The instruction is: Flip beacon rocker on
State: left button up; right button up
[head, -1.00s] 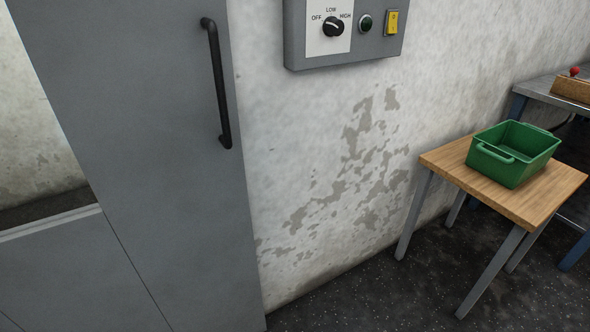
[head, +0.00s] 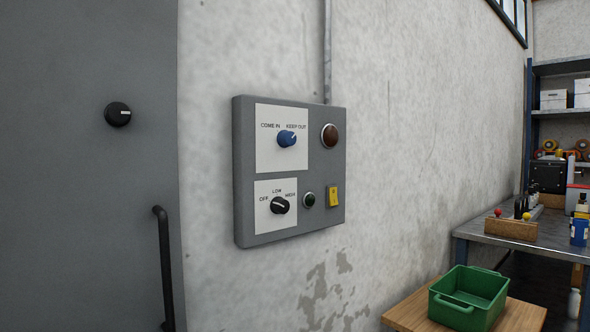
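A grey control panel (head: 290,170) is fixed to the wall near the middle of the head view. A small yellow rocker switch (head: 333,196) sits at its lower right; its on or off position is too small to tell. Left of the rocker is a small dark green lamp (head: 309,200). A brown-red round lamp (head: 329,135) is above it and looks unlit. A blue knob (head: 287,139) is by COME IN and KEEP OUT labels. A black knob (head: 279,205) is by OFF, LOW and HIGH labels. Neither of my grippers shows.
A grey door (head: 80,200) with a black handle (head: 164,268) stands left of the panel. A green crate (head: 468,297) sits on a wooden table (head: 410,310) at lower right. A metal workbench (head: 490,234) with bottles is beyond. The space before the panel looks clear.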

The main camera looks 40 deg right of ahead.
aim_at(333, 191)
jog(key=z, duration=1.3)
